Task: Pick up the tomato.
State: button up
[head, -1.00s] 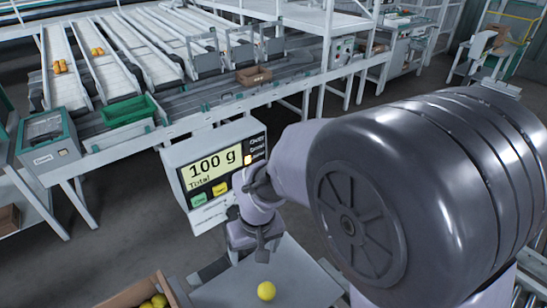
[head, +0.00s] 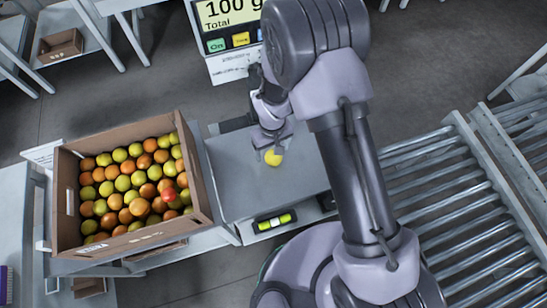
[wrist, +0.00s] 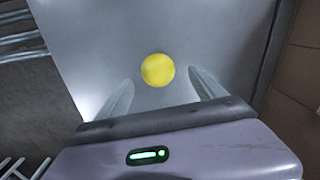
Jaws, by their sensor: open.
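A single yellow tomato (head: 273,157) lies on the grey metal plate of the scale (head: 240,200). In the wrist view the yellow tomato (wrist: 158,70) sits just beyond the fingertips, roughly centred between them. My gripper (head: 272,146) is right above and beside it in the head view. In the wrist view my gripper (wrist: 160,88) has its two fingers spread apart with nothing between them. The scale's display (head: 228,12) reads 100 g, partly cut off at the top.
A cardboard crate (head: 62,200) full of orange, yellow-green and red tomatoes stands left of the scale. A roller conveyor (head: 450,210) runs on the right. A small level with a green vial (head: 274,221) is at the scale's front edge.

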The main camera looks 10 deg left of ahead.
aim_at(273, 155)
notch_tip(273, 155, down, 4)
jog(key=shift+d+f+b, duration=0.1)
jog(key=shift+d+b, duration=0.05)
jog(key=shift+b, duration=0.55)
jog(key=shift+c, duration=0.9)
jog(key=c, duration=0.8)
jog(key=shift+r, duration=0.25)
jog(key=shift+c, duration=0.2)
